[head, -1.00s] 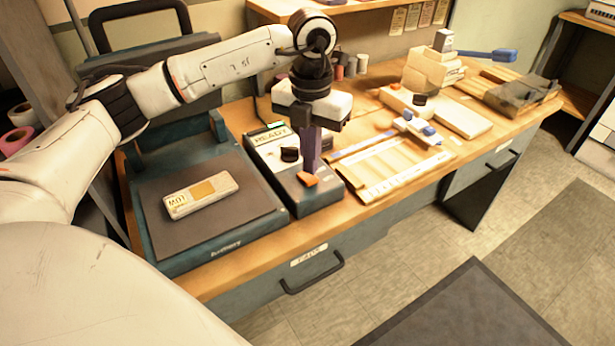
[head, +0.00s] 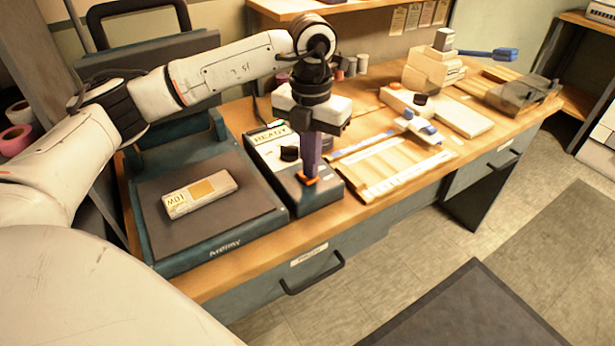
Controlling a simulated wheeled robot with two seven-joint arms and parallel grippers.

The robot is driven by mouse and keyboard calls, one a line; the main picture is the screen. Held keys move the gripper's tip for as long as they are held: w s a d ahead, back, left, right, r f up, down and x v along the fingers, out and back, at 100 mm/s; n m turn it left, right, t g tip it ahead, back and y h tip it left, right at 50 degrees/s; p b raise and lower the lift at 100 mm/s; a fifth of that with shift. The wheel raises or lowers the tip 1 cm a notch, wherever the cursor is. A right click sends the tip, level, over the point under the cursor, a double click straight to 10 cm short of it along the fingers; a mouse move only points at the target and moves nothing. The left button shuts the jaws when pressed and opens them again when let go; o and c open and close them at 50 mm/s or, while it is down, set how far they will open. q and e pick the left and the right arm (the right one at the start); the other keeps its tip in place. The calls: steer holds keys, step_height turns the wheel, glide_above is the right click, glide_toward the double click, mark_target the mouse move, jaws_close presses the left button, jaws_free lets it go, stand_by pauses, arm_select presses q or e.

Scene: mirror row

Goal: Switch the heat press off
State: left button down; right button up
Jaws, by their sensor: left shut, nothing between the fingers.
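The heat press (head: 160,235) stands at the left end of the bench with its lid (head: 150,75) raised. Its control box (head: 268,160) is to the right of the bed, with a READY panel (head: 270,135), a black knob (head: 290,153) and an orange switch (head: 301,177) near the front. My left gripper (head: 309,173) points down with its purple fingers shut and empty. The fingertips are at the orange switch and hide part of it; I cannot tell whether the switch is pressed. My right gripper is out of view.
A white block with a tan patch (head: 200,194) lies on the press bed. A wooden board (head: 405,172), a blue-and-white tool (head: 420,130) and a white device (head: 405,98) are to the right. A drawer handle (head: 312,277) juts from the bench front.

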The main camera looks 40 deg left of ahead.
arm_select(q)
steer(key=shift+f, duration=0.5)
steer(key=shift+r+p, duration=2.45)
steer(key=shift+r, duration=1.1)
steer(key=shift+d+f, duration=0.1)
